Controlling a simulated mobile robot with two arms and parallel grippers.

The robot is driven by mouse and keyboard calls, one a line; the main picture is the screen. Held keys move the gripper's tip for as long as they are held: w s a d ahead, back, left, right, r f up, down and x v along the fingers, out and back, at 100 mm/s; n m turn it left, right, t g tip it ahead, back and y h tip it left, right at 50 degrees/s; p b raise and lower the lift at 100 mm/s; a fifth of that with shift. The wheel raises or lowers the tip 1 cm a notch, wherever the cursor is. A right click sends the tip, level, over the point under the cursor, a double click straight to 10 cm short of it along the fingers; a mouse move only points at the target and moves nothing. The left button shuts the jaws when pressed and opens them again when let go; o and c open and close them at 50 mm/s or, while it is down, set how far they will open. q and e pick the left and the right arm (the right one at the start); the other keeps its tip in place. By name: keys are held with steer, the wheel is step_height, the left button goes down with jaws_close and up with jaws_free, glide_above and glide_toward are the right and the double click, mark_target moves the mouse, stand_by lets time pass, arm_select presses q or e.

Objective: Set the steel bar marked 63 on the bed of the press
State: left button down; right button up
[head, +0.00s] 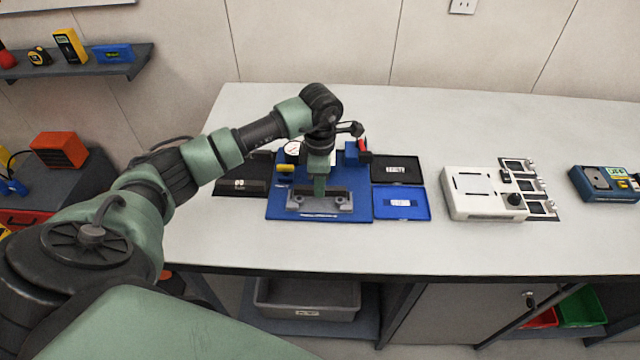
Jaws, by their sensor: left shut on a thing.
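The press (285,208) is a blue-based machine on the bench, with a grey bed (298,203) at its front. My left gripper (320,188) points down over the middle of the bed and is shut on what looks like the dark steel bar (338,191). The bar lies crosswise at the bed. The gripper hides its middle, and I can read no number on it. I cannot tell whether the bar touches the bed. My right gripper is not in view.
A black tray (226,190) lies left of the press. A black tray (410,170) and a blue tray (412,208) lie to its right. A white device (466,207) stands further right. The bench (420,110) is clear behind.

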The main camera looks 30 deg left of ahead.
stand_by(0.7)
arm_select(q)
steer(key=c, duration=1.3)
jaws_free()
steer(key=shift+f, duration=0.1)
steer(key=shift+r+p, duration=1.8)
steer(key=shift+r, duration=1.75)
steer(key=shift+d+f, duration=0.1)
